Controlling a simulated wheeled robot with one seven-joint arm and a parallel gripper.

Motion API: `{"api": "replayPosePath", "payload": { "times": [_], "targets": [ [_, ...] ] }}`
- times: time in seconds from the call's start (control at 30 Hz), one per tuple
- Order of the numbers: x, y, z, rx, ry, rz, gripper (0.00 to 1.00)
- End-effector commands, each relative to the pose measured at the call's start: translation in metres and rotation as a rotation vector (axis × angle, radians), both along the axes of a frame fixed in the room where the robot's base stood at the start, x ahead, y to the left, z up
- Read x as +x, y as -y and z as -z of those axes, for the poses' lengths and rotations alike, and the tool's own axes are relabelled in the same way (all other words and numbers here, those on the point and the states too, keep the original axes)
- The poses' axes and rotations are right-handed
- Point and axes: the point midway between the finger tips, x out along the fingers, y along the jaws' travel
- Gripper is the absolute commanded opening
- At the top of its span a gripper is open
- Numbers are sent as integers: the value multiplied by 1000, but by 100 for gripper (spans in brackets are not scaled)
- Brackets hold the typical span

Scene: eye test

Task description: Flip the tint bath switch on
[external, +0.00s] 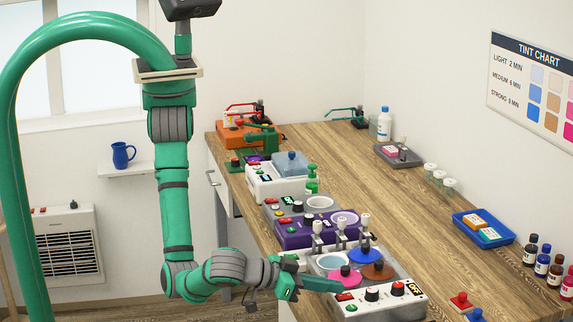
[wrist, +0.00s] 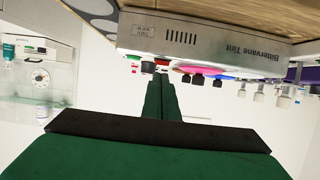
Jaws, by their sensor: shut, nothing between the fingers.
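The tint bath (external: 408,305) stands at the front end of the wooden bench, with pink, blue and brown lidded pots on top. Its white panel carries a red switch-like part (external: 345,297), black knobs (external: 372,294) and a display reading OFF. In the wrist view the bath (wrist: 205,42) shows upside down, lettered "Bittervane Tint". My gripper (external: 340,287) is shut and empty, its green fingertips beside the panel's left end, close to the red part. In the wrist view the fingertips (wrist: 160,78) overlap the panel controls. I cannot tell whether they touch, or which control is the switch.
A purple unit (external: 292,236) and other baths stand behind along the bench. Small red (external: 461,300) and blue stoppered items stand right of the bath. A blue tray (external: 484,230) and dark bottles (external: 543,262) are farther right. The bench middle is clear.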

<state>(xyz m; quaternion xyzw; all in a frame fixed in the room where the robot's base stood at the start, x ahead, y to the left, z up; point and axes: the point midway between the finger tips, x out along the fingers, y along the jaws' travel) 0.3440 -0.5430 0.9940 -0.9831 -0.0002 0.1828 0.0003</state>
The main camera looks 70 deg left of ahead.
Motion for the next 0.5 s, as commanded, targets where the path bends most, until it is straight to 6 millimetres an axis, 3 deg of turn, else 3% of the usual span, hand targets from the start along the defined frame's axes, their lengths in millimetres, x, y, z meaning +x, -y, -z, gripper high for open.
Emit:
{"api": "replayPosePath", "payload": {
  "times": [0.5],
  "targets": [
    [-1,0,8,0,4,0,0]
  ]
}}
